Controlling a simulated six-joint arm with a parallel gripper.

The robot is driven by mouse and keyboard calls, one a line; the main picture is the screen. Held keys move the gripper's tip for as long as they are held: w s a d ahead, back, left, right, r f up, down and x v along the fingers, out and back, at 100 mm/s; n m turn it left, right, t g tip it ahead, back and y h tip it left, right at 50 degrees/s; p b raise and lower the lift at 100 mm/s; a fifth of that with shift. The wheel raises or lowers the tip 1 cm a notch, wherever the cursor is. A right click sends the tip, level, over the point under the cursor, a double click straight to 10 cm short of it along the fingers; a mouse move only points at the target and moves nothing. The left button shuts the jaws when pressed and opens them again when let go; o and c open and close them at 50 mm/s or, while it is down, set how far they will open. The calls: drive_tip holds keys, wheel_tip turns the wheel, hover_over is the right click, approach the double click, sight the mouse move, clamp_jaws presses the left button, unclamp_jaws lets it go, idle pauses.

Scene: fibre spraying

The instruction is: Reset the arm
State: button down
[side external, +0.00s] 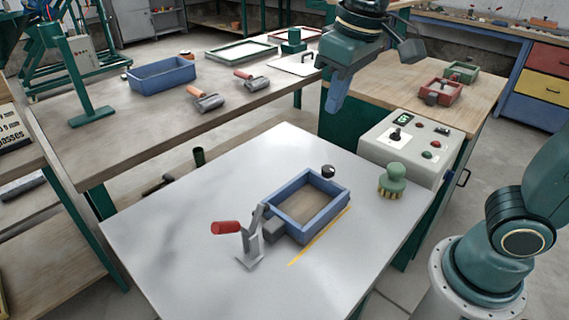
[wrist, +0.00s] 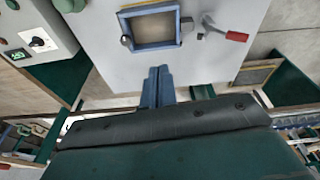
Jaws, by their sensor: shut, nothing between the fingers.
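My gripper (side external: 338,92) hangs in the air at the top of the side external view, well above and behind the white table. Its blue fingers are together with nothing between them. In the wrist view the shut fingers (wrist: 158,87) point toward the table's edge. A blue rectangular frame (side external: 308,203) lies on the white table, and it also shows in the wrist view (wrist: 152,47). A toggle clamp with a red handle (side external: 226,228) stands beside it. A green brush (side external: 392,180) stands on the table to the right of the frame.
A control box (side external: 412,140) with knobs and buttons stands by the white table's (side external: 160,220) right edge. A wooden bench behind holds a blue tray (side external: 161,75) and rollers (side external: 205,99). Another bench holds red and green trays (side external: 434,92). Air around my gripper looks clear.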

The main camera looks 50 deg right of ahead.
drive_tip(key=s+d+f+t, duration=0.1)
drive_tip(key=s+d+f, duration=0.1)
drive_tip(key=s+d, duration=0.2)
drive_tip(key=s+d+f+m+t, duration=0.1)
drive_tip(key=s+d+f+t, duration=0.1)
drive_tip(key=s, duration=0.6)
drive_tip(key=shift+s+d+f, duration=0.2)
drive_tip(key=shift+s+d, duration=0.05)
drive_tip(key=shift+d, duration=0.6)
